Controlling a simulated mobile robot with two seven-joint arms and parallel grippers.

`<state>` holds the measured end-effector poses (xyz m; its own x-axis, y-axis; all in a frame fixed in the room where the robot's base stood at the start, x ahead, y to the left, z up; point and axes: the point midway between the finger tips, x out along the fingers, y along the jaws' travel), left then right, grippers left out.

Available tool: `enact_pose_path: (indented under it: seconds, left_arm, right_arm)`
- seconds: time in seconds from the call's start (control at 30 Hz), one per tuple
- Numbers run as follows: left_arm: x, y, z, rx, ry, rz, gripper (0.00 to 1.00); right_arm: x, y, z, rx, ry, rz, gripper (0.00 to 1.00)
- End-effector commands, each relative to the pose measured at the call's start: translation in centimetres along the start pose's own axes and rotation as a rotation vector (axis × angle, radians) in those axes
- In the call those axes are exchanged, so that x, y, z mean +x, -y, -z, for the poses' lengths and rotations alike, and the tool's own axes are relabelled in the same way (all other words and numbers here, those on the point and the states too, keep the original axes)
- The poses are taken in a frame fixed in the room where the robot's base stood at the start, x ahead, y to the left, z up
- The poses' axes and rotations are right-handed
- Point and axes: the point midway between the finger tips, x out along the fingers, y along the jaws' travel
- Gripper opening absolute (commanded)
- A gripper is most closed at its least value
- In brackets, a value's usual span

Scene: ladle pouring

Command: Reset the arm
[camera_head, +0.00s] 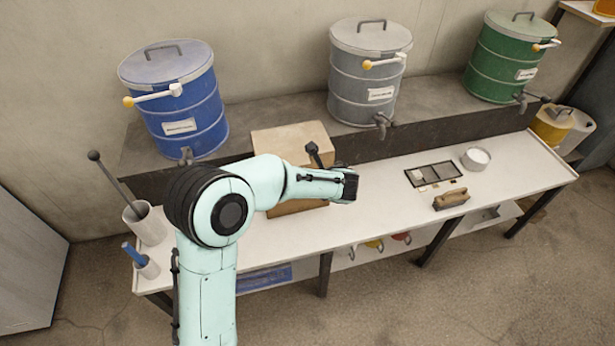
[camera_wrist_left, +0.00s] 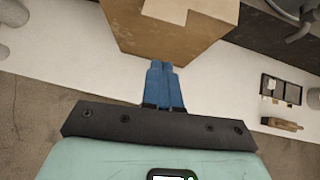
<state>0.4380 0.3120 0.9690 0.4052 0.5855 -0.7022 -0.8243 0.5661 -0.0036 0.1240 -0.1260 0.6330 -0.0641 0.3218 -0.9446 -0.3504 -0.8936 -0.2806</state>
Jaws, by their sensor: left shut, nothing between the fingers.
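My left arm (camera_head: 205,280) rises from the bottom of the head view and bends right over the worktable (camera_head: 385,220). Its gripper (camera_wrist_left: 163,66) shows blue fingers pressed together, with nothing between them, in the wrist view. In the head view the dark end of this arm (camera_head: 351,186) is in front of the right side of a cardboard-brown box (camera_head: 290,137); the fingers cannot be made out there. The box also shows just beyond the fingertips in the wrist view (camera_wrist_left: 165,38). I cannot tell whether they touch it. My right gripper is in neither view.
Blue (camera_head: 183,108), grey (camera_head: 362,85) and green (camera_head: 505,62) lidded drums stand on the back ledge. A black divided tray (camera_head: 433,174), a brown-handled brush (camera_head: 451,199) and a white bowl (camera_head: 475,158) sit right. A white holder (camera_head: 145,224) with a rod stands left.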

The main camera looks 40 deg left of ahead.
Motion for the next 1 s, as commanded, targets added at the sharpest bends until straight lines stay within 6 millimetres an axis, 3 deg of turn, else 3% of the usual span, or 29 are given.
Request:
enact_pose_path:
  seconds: [0.1,0.3,0.57,0.67,0.77,0.83,1.0]
  left_arm:
    - [-2.6,0.1,-0.1,-0.001,0.001,0.003,0.0]
    - [-5.0,0.0,-0.1,0.0,0.0,0.001,0.0]
    - [-5.5,0.0,0.0,0.0,-0.001,-0.002,0.0]
    - [-5.0,0.0,0.9,-0.009,-0.026,-0.003,0.0]
    - [-3.6,-0.2,4.2,-0.052,-0.118,-0.012,0.0]
    - [-2.2,-0.6,8.2,-0.115,-0.23,-0.031,0.0]
    - [0.3,-2.7,20.8,-0.414,-0.578,-0.166,0.0]
  right_arm:
    - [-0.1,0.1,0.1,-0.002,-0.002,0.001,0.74]
    - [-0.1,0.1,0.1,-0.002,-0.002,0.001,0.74]
    - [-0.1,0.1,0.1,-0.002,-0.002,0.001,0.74]
    - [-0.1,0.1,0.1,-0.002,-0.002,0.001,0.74]
    - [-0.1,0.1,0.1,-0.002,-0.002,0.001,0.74]
    - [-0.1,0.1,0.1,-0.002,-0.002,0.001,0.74]
    - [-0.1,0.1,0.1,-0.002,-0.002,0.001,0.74]
